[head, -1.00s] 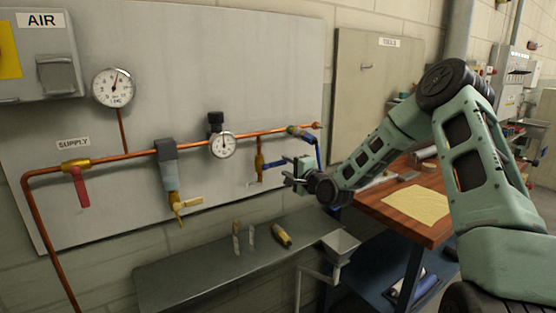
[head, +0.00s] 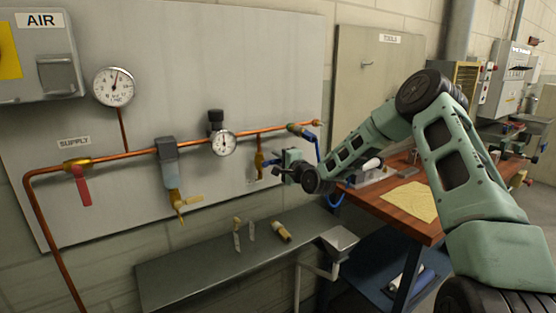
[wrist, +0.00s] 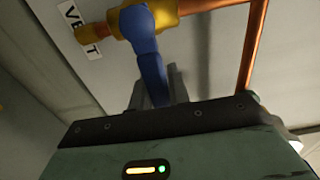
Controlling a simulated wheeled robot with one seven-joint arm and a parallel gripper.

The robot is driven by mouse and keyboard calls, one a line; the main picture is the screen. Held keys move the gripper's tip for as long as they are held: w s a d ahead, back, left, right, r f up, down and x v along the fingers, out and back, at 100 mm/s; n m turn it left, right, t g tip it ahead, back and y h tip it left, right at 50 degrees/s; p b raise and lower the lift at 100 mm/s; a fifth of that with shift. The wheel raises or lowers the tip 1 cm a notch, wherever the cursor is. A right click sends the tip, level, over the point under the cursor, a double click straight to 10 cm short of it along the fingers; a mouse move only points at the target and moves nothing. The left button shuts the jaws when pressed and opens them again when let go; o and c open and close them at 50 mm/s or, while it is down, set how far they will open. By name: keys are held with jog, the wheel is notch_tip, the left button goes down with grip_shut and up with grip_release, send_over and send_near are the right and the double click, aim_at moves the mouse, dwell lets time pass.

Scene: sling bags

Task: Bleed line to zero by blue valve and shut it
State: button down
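The blue valve has a brass body (head: 259,164) on a short copper drop below the pipe, at the right of the wall panel. In the wrist view, its blue handle (wrist: 151,68) runs from the brass body (wrist: 172,8) down towards my gripper. My gripper (head: 277,169) is at this handle. In the wrist view, the grey fingers of my gripper (wrist: 157,90) lie on either side of the handle; whether they press on it I cannot tell. The small line gauge (head: 223,143) is left of the valve; its needle is too small to read surely.
A red-handled supply valve (head: 83,187) and a large dial gauge (head: 114,87) are at the left. Another blue lever (head: 307,134) sits at the pipe's right end. A grey shelf (head: 200,270) holds several small parts below. A wooden workbench (head: 385,206) stands at right.

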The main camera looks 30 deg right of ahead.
jog(key=n+b, duration=0.1)
jog(key=r+n+b, duration=0.1)
jog(key=n, duration=0.1)
jog(key=r+n+b, duration=0.1)
jog(key=n+b, duration=0.1)
jog(key=shift+a+r, duration=0.2)
jog(key=shift+a, duration=0.2)
jog(key=n+b, duration=0.1)
jog(key=a+r+n+b, duration=0.1)
jog(key=n, duration=0.1)
jog(key=r+n+b, duration=0.1)
jog(key=n+b, duration=0.1)
jog(key=shift+a, duration=0.3)
jog(key=n+b, duration=0.1)
jog(key=a+n+b, duration=0.1)
jog(key=n+b, duration=0.1)
jog(key=shift+s+a+r+b, duration=0.1)
jog(key=shift+a+r+b, duration=0.2)
jog(key=shift+r, duration=0.1)
jog(key=a+n+b, duration=0.1)
jog(key=n+b, duration=0.1)
jog(key=a+n+b, duration=0.1)
jog(key=n+b, duration=0.1)
jog(key=n, duration=0.1)
jog(key=shift+a+r+b, duration=0.15)
jog(key=shift+r+b, duration=0.15)
jog(key=shift+r, duration=0.1)
jog(key=c, duration=1.3)
grip_release()
jog(key=shift+r, duration=0.1)
